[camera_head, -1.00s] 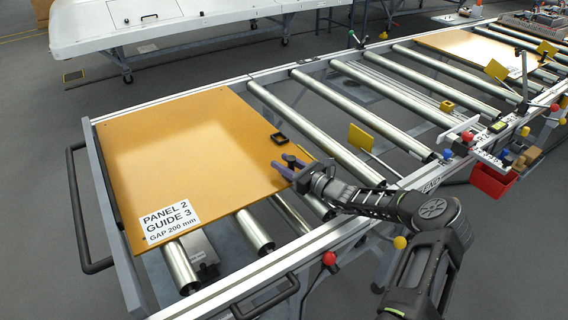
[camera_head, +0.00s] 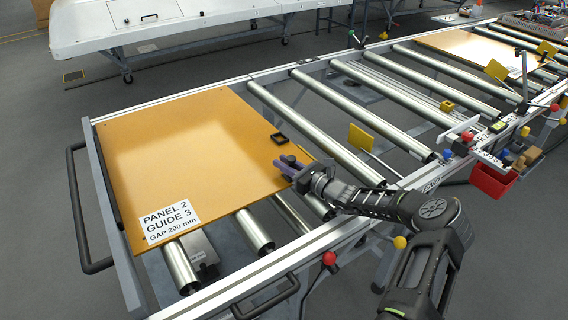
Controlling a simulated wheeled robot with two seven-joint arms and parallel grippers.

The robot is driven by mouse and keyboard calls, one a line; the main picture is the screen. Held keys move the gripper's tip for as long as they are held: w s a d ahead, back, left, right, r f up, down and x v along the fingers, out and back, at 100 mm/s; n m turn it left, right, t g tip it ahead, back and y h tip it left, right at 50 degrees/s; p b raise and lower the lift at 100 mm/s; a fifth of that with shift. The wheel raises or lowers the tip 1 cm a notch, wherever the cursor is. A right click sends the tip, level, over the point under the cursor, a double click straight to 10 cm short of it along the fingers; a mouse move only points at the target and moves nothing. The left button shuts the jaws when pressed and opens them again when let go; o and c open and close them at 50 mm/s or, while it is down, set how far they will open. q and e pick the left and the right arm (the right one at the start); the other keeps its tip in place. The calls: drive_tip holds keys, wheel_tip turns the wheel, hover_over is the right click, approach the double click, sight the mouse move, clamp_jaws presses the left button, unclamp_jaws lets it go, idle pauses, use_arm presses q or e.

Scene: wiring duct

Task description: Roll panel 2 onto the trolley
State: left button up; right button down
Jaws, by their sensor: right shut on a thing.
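Panel 2 (camera_head: 190,150) is an orange-brown flat board lying on rollers at the left end of the frame. A white label reading "PANEL 2 GUIDE 3 GAP 200 mm" (camera_head: 170,222) is at its near corner. My right gripper (camera_head: 290,166) comes in from the right and is shut on the panel's right edge, near a small black square fitting (camera_head: 279,138). Its fingers partly hide that edge. My left gripper is out of view. No part in view is labelled as the trolley.
Bare rollers (camera_head: 345,102) run to the right of the panel. Another brown panel (camera_head: 470,48) lies farther along. A black handle (camera_head: 75,215) is at the left end.

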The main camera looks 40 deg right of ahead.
drive_tip(key=shift+d, duration=0.1)
idle(0.5)
drive_tip(key=shift+d, duration=0.9)
drive_tip(key=c, duration=1.5)
unclamp_jaws()
drive_tip(key=shift+a, duration=0.3)
drive_tip(key=shift+c, duration=0.2)
drive_tip(key=shift+o, duration=1.2)
drive_tip(key=shift+s+d, duration=0.1)
drive_tip(key=v, duration=0.7)
drive_tip(key=shift+s, duration=0.35)
